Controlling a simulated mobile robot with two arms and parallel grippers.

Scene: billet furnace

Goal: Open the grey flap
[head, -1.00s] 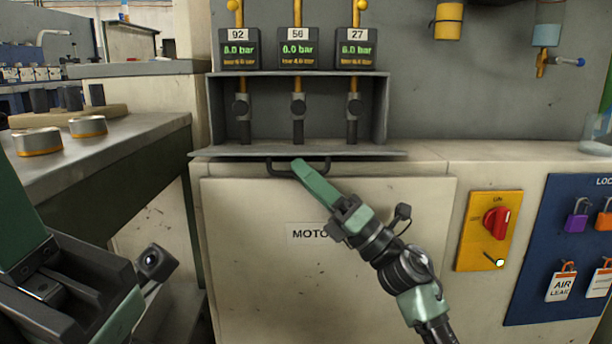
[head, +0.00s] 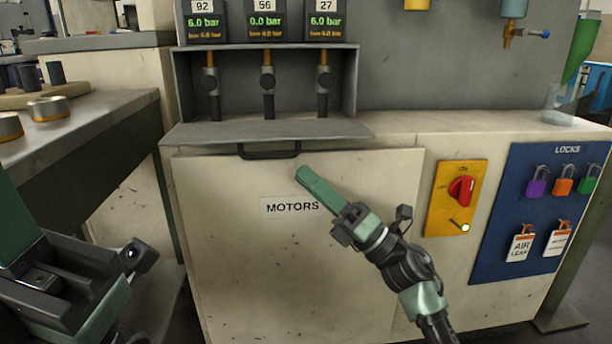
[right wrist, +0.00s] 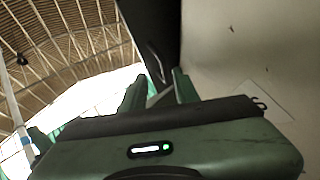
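The grey flap (head: 225,132) lies flat, folded down like a shelf in front of the open grey valve box (head: 350,85). Its dark handle (head: 270,154) hangs at the front edge. My right gripper (head: 303,172) is just below and right of the handle, in front of the MOTORS panel, apart from the handle. In the right wrist view, its fingers (right wrist: 158,92) stand apart with nothing between them, and the dark handle (right wrist: 156,62) shows beyond. My left gripper (head: 65,285) is at the lower left; its fingertips cannot be made out.
Inside the box stand several valves (head: 267,85) under pressure displays (head: 264,20). Right are a red rotary switch (head: 461,190) on a yellow plate and a blue lock board (head: 515,235). A bench (head: 95,135) stands left. The cream MOTORS panel (head: 230,260) is below the flap.

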